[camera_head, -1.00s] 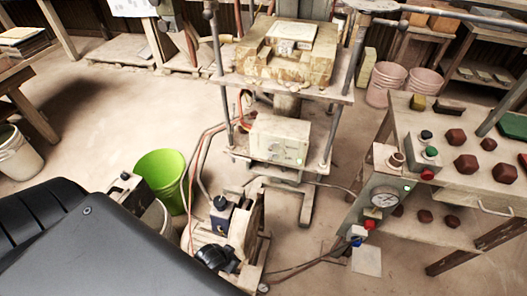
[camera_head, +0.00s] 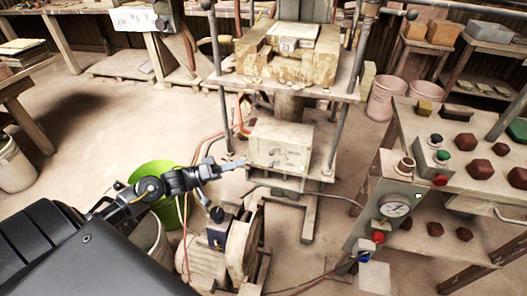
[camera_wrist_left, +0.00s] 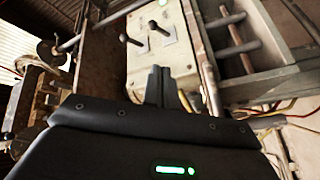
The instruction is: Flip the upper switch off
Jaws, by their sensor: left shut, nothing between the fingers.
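The pale switch box (camera_head: 280,146) is mounted on the press frame below the upper platform. In the left wrist view its panel (camera_wrist_left: 172,62) faces me and bears two dark-tipped toggle levers, one at the left (camera_wrist_left: 130,39) and one at the right (camera_wrist_left: 157,27). I cannot tell for sure which is the upper switch or how each is set. My left gripper (camera_head: 242,164) is shut and empty, its tips close to the left side of the box in the head view. In the left wrist view its fingers (camera_wrist_left: 164,80) point at the panel, below the levers; contact is unclear.
A green bucket (camera_head: 155,179) stands behind my left arm. A motor-like unit (camera_head: 238,240) stands on the floor below the gripper. A gauge panel (camera_head: 390,212) and bench are at right. Hoses hang left of the box.

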